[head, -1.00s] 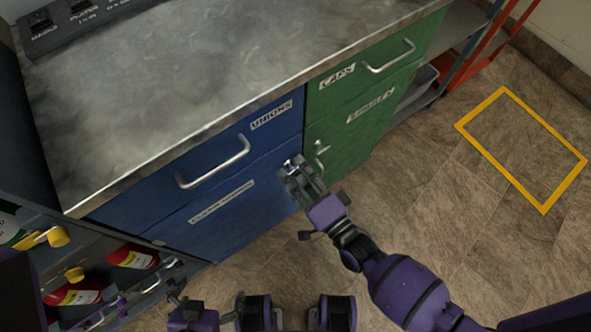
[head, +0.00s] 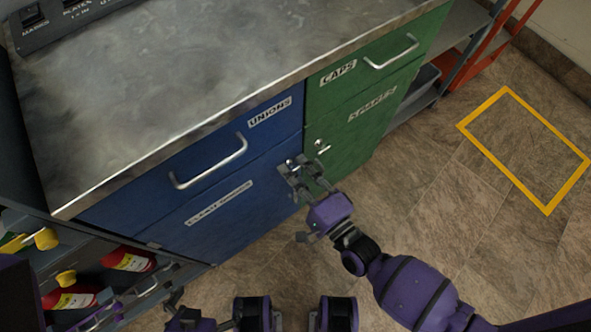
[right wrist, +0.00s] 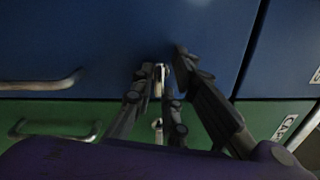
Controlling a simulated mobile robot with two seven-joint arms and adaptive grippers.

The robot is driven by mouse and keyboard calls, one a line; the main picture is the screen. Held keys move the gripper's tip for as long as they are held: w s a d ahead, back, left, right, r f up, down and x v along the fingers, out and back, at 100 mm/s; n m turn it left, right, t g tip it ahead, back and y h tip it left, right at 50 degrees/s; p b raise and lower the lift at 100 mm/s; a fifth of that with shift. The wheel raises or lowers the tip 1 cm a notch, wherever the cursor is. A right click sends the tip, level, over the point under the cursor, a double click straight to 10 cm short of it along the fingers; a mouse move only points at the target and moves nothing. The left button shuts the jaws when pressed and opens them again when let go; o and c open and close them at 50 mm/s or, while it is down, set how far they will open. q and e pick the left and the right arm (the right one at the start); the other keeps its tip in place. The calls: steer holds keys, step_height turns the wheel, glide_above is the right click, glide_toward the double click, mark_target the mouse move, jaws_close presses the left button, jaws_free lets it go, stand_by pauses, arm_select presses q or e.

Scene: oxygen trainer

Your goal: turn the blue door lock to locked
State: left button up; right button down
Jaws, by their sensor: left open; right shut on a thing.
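The blue door (head: 223,215) is the lower blue front of the cabinet, and it looks closed. Its small metal lock (head: 290,163) sits near the door's upper right corner. My right gripper (head: 297,172) is at this lock and shut on it. In the right wrist view the pale lock piece (right wrist: 159,80) shows between the two dark fingers of my right gripper (right wrist: 163,72). The fingers partly hide the lock, so its exact angle is hard to read. My left gripper (head: 176,299) is open and empty at the bottom left, low and away from the door.
A similar lock (head: 321,146) is on the green door (head: 352,130) close to my right gripper. The blue drawer handle (head: 210,165) sticks out above the blue door. Red cylinders (head: 128,259) lie on a shelf at lower left. The floor at right is clear.

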steer(key=shift+s+f, duration=0.2)
steer(key=shift+f, duration=0.2)
steer(key=c, duration=1.9)
jaws_free()
steer(key=shift+o, duration=0.2)
steer(key=shift+w+r, duration=0.1)
steer(key=shift+r, duration=0.05)
steer(key=v, duration=1.2)
steer(key=shift+a, duration=0.1)
